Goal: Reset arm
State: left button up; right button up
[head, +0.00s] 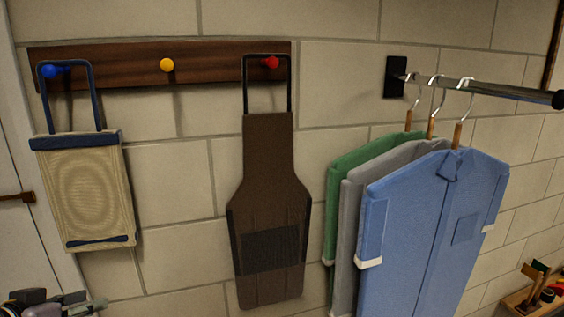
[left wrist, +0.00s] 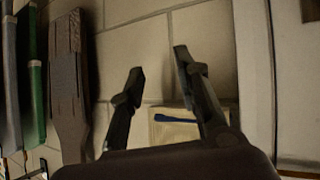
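My left gripper (head: 55,303) shows at the bottom left corner of the head view, below the beige bag. In the left wrist view its two fingers (left wrist: 158,65) stand apart with nothing held between them. The beige bag with blue trim (head: 85,190) hangs by its blue strap from the blue peg (head: 55,71). Part of the bag (left wrist: 172,136) shows behind the fingers in the left wrist view. A brown apron (head: 268,210) hangs from the red peg (head: 270,62). My right gripper is in neither view.
The yellow peg (head: 167,65) on the wooden rack (head: 215,62) is bare. Green (head: 345,165), grey (head: 390,160) and blue (head: 425,225) shirts hang on a rail (head: 500,89) at the right. A door (head: 25,215) is at the left. A small wooden shelf (head: 530,302) holds items at the bottom right.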

pick_arm(q)
jog(key=s+d+f+m+g, duration=0.1)
jog(key=s+d+f+g, duration=0.2)
jog(key=f, duration=0.6)
jog(key=s+d+f+g, duration=0.1)
jog(key=s+d+f, duration=0.3)
jog(key=f, duration=0.4)
jog(key=s+d+f+m+g+y, duration=0.1)
jog(key=s+d+f+g, duration=0.1)
jog(key=s+d+f, duration=0.35)
jog(key=s+d+f+g, duration=0.2)
jog(key=s+f, duration=0.4)
jog(key=s, duration=0.2)
notch_tip(320, 180, down, 28)
jog(key=s, duration=0.2)
jog(key=s+a+f+g, duration=0.2)
jog(key=s+a+f, duration=0.1)
jog(key=s+f, duration=1.1)
jog(key=shift+s+m+y+b, duration=0.3)
jog(key=shift+s+m+b, duration=0.15)
jog(key=shift+s, duration=0.55)
